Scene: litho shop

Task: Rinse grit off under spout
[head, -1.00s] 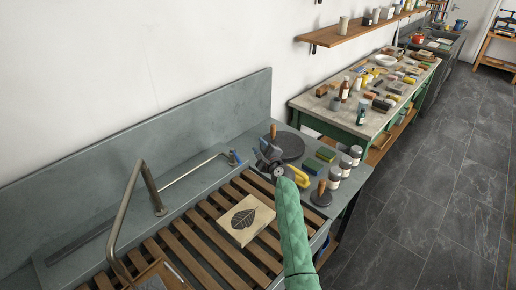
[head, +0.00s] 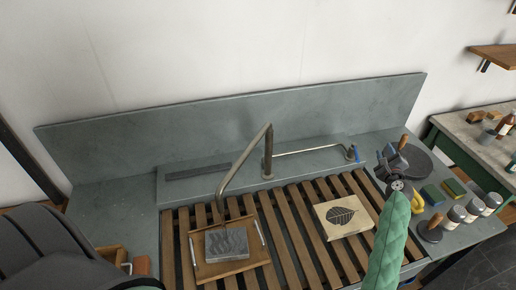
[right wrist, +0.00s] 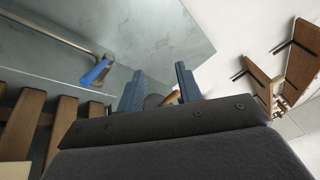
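The metal spout (head: 243,160) rises at the back of the sink and bends down toward the front. Its lower end is above a wooden tray (head: 205,273) holding a grey stone slab (head: 227,244). No water shows. A thin pipe runs right from the spout's base to a small blue lever (head: 355,154), which is also in the right wrist view (right wrist: 97,71). My right gripper (head: 388,158) is just right of the lever, apart from it. In the right wrist view its fingers (right wrist: 160,80) stand apart with nothing held. My left gripper is not in view.
A leaf-carved block (head: 342,217) lies on the slatted rack (head: 296,235). Right of my right gripper are a dark disc (head: 415,165), a yellow-handled tool (head: 417,203), sponges (head: 433,194), jars (head: 455,217) and a wooden-handled round tool (head: 430,230). The backsplash (head: 240,115) bounds the rear.

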